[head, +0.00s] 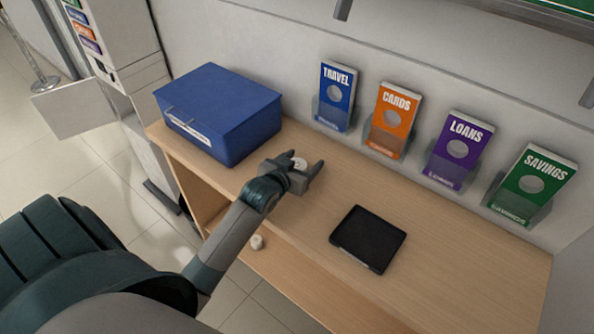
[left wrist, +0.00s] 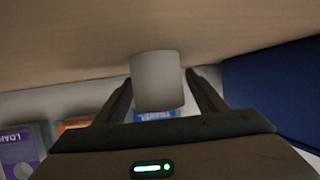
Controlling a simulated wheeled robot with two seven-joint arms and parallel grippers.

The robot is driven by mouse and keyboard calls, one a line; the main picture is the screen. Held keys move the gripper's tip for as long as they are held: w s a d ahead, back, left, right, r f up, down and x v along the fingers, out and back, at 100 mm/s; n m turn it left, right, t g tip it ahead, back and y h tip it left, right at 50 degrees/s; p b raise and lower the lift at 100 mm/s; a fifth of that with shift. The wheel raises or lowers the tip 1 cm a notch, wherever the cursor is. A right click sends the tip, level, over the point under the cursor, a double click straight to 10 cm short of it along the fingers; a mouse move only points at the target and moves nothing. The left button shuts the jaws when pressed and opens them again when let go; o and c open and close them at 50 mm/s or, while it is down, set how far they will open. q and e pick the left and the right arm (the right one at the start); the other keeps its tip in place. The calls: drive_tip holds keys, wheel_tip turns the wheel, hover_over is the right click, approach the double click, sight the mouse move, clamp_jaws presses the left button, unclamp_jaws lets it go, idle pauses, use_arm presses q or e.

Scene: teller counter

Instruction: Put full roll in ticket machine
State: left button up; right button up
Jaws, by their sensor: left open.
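A white paper roll (head: 300,164) stands on the wooden counter just right of the blue box; its top shows in the head view. My left gripper (head: 304,172) is open, low over the counter, with a finger on either side of this roll. The left wrist view shows the roll (left wrist: 157,80) between the two spread fingers, and I see no clear contact. The ticket machine (head: 118,50) is at the upper left, with a pale panel (head: 75,107) swung outward. My right gripper is not in view.
A blue box (head: 225,105) stands on the left of the counter (head: 450,270), close to my left gripper. A black tablet (head: 368,238) lies in the middle. Several leaflet holders, such as the purple LOANS one (head: 457,150), line the back wall. The right front counter is clear.

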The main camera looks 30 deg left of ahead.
use_arm(q)
drive_tip(key=shift+c, duration=0.4)
drive_tip(key=c, duration=1.2)
drive_tip(key=shift+r, duration=0.15)
drive_tip(key=shift+r+b, duration=0.45)
drive_tip(key=shift+r, duration=0.15)
wheel_tip(320, 180, up, 2)
drive_tip(key=shift+r+b, duration=0.15)
drive_tip(key=shift+b, duration=0.45)
drive_tip(key=s+d+r+b, duration=0.3)
drive_tip(key=d+r, duration=0.4)
drive_tip(key=d, duration=0.4)
drive_tip(key=shift+d+r, duration=0.15)
